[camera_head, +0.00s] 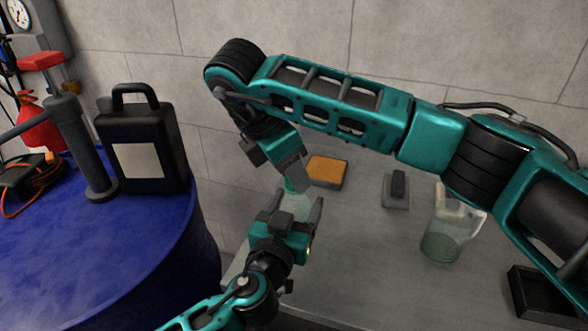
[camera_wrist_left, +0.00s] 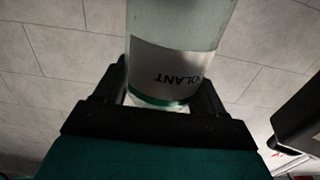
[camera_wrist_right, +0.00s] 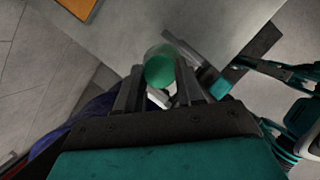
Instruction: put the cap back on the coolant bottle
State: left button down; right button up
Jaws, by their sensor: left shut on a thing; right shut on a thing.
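The coolant bottle (camera_head: 296,205) is translucent and stands in my left gripper (camera_head: 288,212), which is shut on it above the grey table. The left wrist view shows its white label (camera_wrist_left: 165,72) with part of the word COOLANT and a green band. The green cap (camera_wrist_right: 160,71) is between the fingers of my right gripper (camera_wrist_right: 158,88), which is shut on it. In the head view the right gripper (camera_head: 290,180) points down over the bottle top, and green (camera_head: 291,186) shows there. Whether the cap touches or sits on the neck is hidden.
A blue drum (camera_head: 150,250) at left carries a black canister (camera_head: 145,145).

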jog(key=m+g, duration=0.1)
jog(key=m, duration=0.1)
jog(key=m+g, duration=0.1)
jog(key=m, duration=0.2)
jog(key=shift+w+h, duration=0.2)
jog(key=shift+h, duration=0.1)
jog(key=m+g, duration=0.1)
jog(key=m, duration=0.2)
jog(key=m+g, duration=0.1)
jog(key=m, duration=0.2)
jog(key=shift+w+m, duration=0.2)
jog(key=shift+m, duration=0.1)
jog(key=o, duration=1)
jog(key=shift+r, duration=2.25)
jog(key=shift+c, duration=0.3)
